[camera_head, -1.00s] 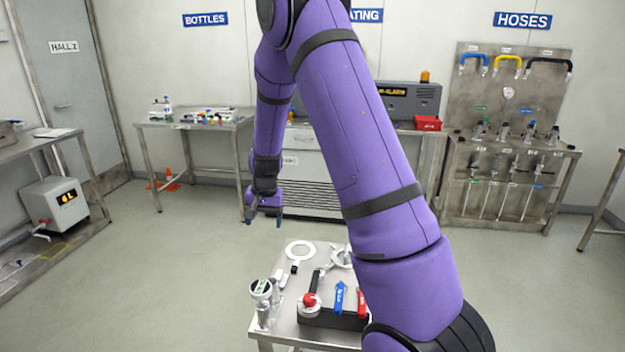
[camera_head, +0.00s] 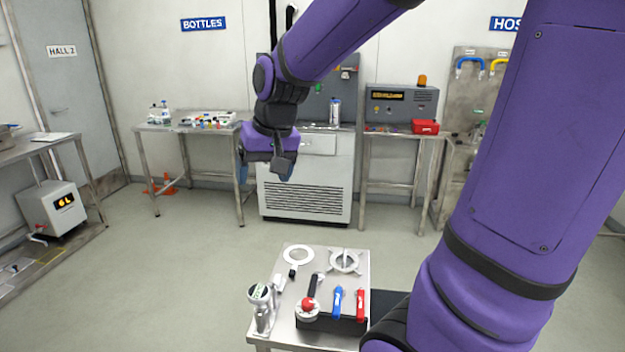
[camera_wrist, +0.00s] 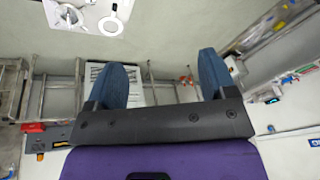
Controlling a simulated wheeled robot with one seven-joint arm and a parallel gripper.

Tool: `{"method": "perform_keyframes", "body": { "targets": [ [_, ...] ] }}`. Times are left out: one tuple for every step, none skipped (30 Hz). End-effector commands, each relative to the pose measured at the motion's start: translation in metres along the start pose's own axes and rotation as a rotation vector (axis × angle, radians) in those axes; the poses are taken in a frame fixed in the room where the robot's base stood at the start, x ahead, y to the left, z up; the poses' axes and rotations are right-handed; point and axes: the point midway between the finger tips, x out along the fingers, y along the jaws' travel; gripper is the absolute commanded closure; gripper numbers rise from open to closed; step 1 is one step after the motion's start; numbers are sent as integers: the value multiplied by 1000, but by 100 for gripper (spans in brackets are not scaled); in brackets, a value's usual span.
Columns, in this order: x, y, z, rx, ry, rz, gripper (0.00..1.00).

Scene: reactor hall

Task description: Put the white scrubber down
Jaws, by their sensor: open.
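My gripper (camera_head: 266,174) hangs in the air beyond the small steel table (camera_head: 340,342), in front of the grey cabinet. In the wrist view its two blue fingers stand wide apart with nothing between them (camera_wrist: 164,72). I cannot single out a white scrubber for certain. A white ring with a black handle (camera_head: 287,255) lies flat at the table's far left. It also shows near the top of the wrist view (camera_wrist: 122,12), well away from the fingers. A small pale object (camera_head: 280,281) lies at the table's left edge, too small to make out.
A bottle bench (camera_head: 185,125) and grey cabinet (camera_head: 300,190) stand behind. The floor between is clear.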

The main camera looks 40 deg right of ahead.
Motion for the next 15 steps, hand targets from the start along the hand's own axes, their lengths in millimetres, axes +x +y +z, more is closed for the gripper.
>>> {"method": "perform_keyframes", "body": {
  "targets": [
    [-11,-1,10,-21,15,-3,22],
    [-17,-1,16,-34,22,-3,22],
    [-24,-2,24,-52,30,-3,22],
    [-29,-2,30,-66,37,-3,22],
    [-33,-2,36,-80,43,-2,22],
    [-40,-2,44,-98,52,-2,22],
    [-44,-2,50,-111,58,-1,22],
    [-49,-1,56,-124,65,0,22],
    [-54,-1,64,-142,75,2,22],
    [-58,0,70,-155,81,4,22],
    [-62,1,77,-168,87,6,22],
    [-66,2,85,-185,97,8,22],
    [-70,2,91,-197,105,9,22],
    [-73,3,97,-209,111,12,22],
    [-76,4,105,-224,119,15,22]
  ]
}}
